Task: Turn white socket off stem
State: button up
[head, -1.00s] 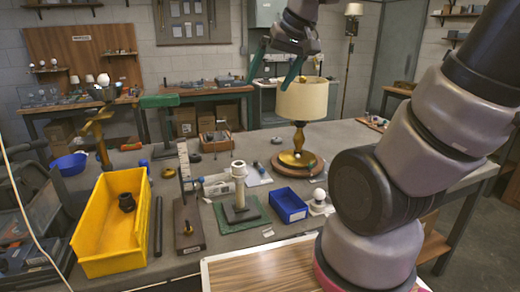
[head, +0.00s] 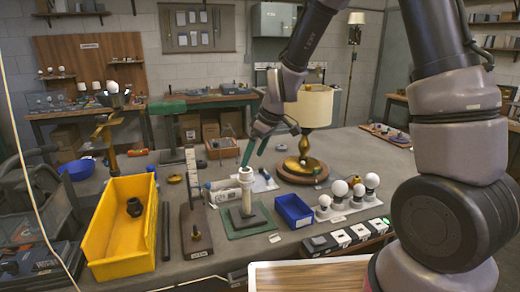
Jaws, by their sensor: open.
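The white socket (head: 245,174) sits on top of an upright pale stem (head: 246,198). The stem stands on a dark square base (head: 250,219) on a green mat (head: 234,232). My gripper (head: 271,148) is open and empty, above and to the right of the socket in the picture. The socket and stem are not hidden.
A blue bin (head: 294,211) and several white bulbs (head: 340,188) stand to the right. A lamp with a cream shade (head: 309,106) is behind my gripper. A vertical ruler (head: 192,175) and a yellow bin (head: 121,228) are to the left.

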aim_at(246, 174)
jog(key=x, duration=0.8)
jog(key=shift+f, duration=0.25)
jog(key=shift+a, duration=0.1)
jog(key=c, duration=1.5)
jog(key=n, duration=0.2)
jog(key=n+g, duration=0.1)
jog(key=n, duration=0.1)
jog(key=shift+w+g+y, duration=0.15)
jog(key=shift+g+y, duration=0.15)
jog(key=shift+c, duration=0.2)
jog(key=n+g, duration=0.1)
jog(key=n, duration=0.1)
jog(key=shift+n, duration=0.4)
jog(key=shift+n, duration=0.4)
jog(key=n+g, duration=0.1)
jog(key=n, duration=0.2)
jog(key=shift+g, duration=0.3)
jog(key=n+g, duration=0.1)
jog(key=n, duration=0.2)
jog(key=shift+r, duration=0.1)
